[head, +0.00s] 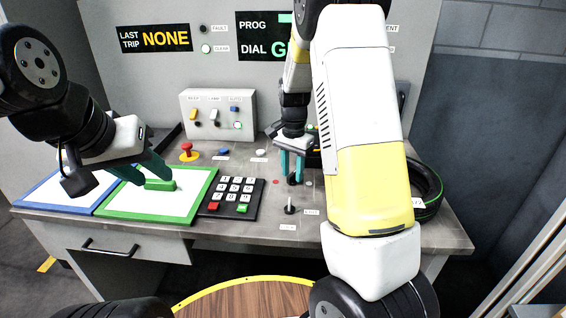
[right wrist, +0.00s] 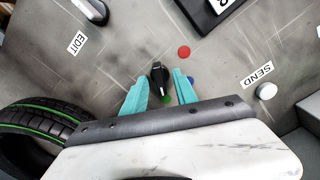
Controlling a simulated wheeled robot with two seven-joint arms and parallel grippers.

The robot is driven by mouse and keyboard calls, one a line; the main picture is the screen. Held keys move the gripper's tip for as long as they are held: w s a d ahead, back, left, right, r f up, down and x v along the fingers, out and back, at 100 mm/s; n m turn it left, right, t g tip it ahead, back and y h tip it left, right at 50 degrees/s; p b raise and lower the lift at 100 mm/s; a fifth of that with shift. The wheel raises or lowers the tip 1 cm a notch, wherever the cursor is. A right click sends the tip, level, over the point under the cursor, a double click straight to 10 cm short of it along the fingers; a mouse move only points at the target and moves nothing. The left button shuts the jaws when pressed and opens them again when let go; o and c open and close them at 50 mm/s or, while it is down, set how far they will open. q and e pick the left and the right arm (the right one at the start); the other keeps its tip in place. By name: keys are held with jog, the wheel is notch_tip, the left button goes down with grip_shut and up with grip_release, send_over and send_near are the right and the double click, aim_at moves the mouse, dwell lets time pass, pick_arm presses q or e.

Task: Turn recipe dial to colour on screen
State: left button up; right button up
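The recipe dial is a small black knob (right wrist: 159,76) with a pale mark at one end. Red (right wrist: 183,52), blue (right wrist: 190,79) and green (right wrist: 166,100) dots lie around it. My right gripper (head: 291,168) points down over the dial; in the right wrist view its teal fingers (right wrist: 160,80) stand apart on either side of the knob. The screen's DIAL line (head: 262,50) begins with a green G; my right arm hides the rest. The PROG line (head: 258,24) shows part of a green patch.
The block lies on a green-framed pad (head: 110,212), beside a blue-framed one (head: 30,197). A keypad (head: 231,197), a switch box (head: 218,116) and a red button (head: 188,152) share the bench. A tyre (head: 428,190) lies at the right. EDIT and SEND controls flank the dial.

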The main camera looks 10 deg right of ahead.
aim_at(293, 173)
notch_tip(293, 173, up, 8)
jog(key=shift+f, duration=0.2)
